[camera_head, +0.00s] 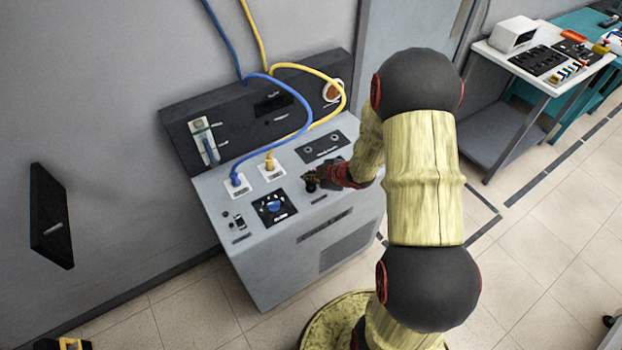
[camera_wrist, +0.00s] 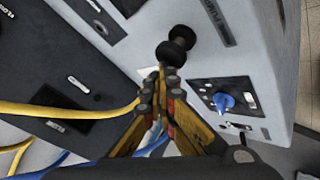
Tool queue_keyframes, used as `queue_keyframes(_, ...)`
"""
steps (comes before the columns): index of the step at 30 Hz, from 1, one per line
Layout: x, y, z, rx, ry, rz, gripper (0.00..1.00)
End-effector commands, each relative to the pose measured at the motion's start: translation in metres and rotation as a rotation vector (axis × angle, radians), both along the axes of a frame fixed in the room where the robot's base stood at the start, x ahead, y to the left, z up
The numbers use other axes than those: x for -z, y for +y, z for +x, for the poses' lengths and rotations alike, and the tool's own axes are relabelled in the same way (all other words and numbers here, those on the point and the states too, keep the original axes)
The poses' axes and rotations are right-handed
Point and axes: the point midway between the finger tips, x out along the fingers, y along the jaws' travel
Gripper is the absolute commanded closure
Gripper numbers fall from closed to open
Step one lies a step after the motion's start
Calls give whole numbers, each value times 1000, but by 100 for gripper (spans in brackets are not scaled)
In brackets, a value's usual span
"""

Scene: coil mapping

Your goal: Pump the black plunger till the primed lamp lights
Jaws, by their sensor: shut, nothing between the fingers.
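The black plunger (camera_wrist: 178,45) stands up from the sloping top of the grey console (camera_head: 290,235), with a round knob on a dark base. In the head view the plunger (camera_head: 310,182) shows just left of my gripper (camera_head: 322,176). In the wrist view my gripper (camera_wrist: 163,78) is shut and empty, its fingertips right beside the plunger. I cannot tell whether they touch it. The primed lamp cannot be made out for sure, and no lit lamp is clear in either view.
A blue knob (camera_head: 273,206) sits on a black plate near the plunger. Blue (camera_head: 238,180) and yellow (camera_head: 268,163) cables plug into the console and loop up the wall. A black two-dial panel (camera_head: 321,146) lies behind. A white-topped cart (camera_head: 535,60) stands right, with open floor between.

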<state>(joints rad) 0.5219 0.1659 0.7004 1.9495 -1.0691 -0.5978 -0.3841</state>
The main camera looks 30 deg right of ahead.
Motion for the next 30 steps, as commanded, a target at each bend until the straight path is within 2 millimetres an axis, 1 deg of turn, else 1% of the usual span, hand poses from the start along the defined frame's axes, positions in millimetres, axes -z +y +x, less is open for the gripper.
queue_keyframes(30,12,0,-1,1,2,0,100)
